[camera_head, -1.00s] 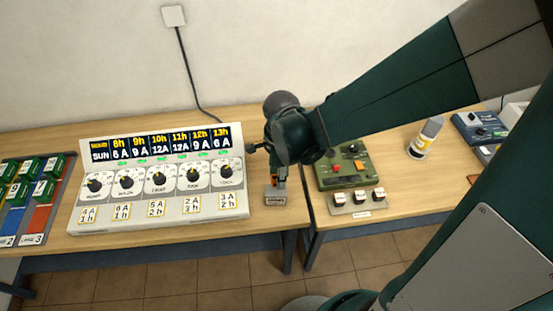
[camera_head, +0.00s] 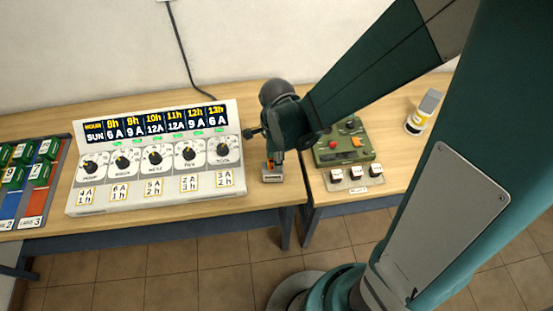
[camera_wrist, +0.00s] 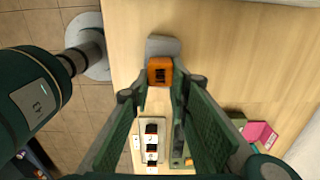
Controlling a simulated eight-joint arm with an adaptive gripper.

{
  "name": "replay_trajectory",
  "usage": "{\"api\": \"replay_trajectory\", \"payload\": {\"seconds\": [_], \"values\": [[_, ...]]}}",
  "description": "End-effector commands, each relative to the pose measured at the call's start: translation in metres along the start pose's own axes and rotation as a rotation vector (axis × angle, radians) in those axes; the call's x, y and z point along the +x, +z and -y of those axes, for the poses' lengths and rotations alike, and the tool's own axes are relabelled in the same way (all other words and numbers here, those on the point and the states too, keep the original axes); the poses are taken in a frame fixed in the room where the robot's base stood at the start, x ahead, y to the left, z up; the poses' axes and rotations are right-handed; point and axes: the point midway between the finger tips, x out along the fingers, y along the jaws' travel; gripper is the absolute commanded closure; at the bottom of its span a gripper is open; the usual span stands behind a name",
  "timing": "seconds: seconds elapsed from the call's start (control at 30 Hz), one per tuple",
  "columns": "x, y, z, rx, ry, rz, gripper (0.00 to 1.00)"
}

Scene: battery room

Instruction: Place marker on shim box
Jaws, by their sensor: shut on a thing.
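The orange marker (camera_wrist: 160,70), a small block with a dark symbol, is between my gripper's fingertips (camera_wrist: 160,84) in the wrist view. My gripper is shut on it. The shim box (camera_wrist: 163,45) is a small grey box directly beyond and under the marker. In the head view the shim box (camera_head: 271,179) stands near the table's front edge, right of the white panel. My gripper (camera_head: 272,161) points down over it, and only a sliver of orange shows there. I cannot tell whether the marker touches the box.
The white dial panel (camera_head: 155,160) stands close on the left. A green control unit (camera_head: 343,146) with white-topped switches in front is on the right table. A yellow-and-white bottle (camera_head: 424,111) is farther right. A gap separates the two tables. Bare wood lies around the shim box.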

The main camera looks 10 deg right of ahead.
Motion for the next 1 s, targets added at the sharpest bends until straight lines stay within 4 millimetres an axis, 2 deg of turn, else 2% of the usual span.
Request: {"api": "replay_trajectory", "payload": {"seconds": [0.47, 0.5, 0.6, 1.0], "values": [[0.0044, 0.0000, -0.0001, 0.000, 0.000, 0.000, 0.90], [0.0046, 0.0000, -0.0001, 0.000, 0.000, 0.000, 0.80], [0.0037, 0.0000, 0.0000, 0.000, 0.000, 0.000, 0.67], [0.0027, 0.0000, -0.0001, 0.000, 0.000, 0.000, 0.66]]}}
